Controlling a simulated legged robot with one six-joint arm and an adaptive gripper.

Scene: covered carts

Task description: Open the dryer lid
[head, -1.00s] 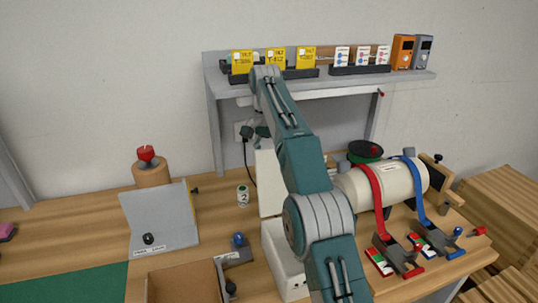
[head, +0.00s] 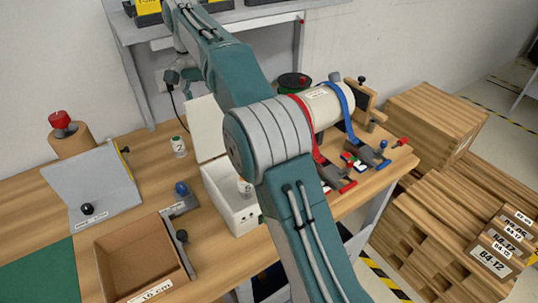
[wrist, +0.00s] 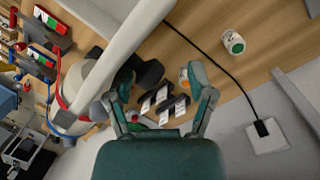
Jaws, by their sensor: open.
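The dryer looks to be the white box (head: 240,216) on the wooden table, partly behind my arm in the head view. Its white lid (head: 205,128) stands raised at the back of the box, and a small white item (head: 245,187) shows in the box. My gripper (head: 182,78) is beyond the lid, near the wall, partly hidden by my arm. In the wrist view my gripper (wrist: 162,88) has its fingers spread with nothing held. A long pale edge (wrist: 128,42), probably the lid, runs past the left finger; I cannot tell whether they touch.
A small white bottle (head: 178,147) is left of the lid. A cardboard tray (head: 140,262) and grey angled panel (head: 92,190) lie further left. A shelf (head: 230,22) stands behind.

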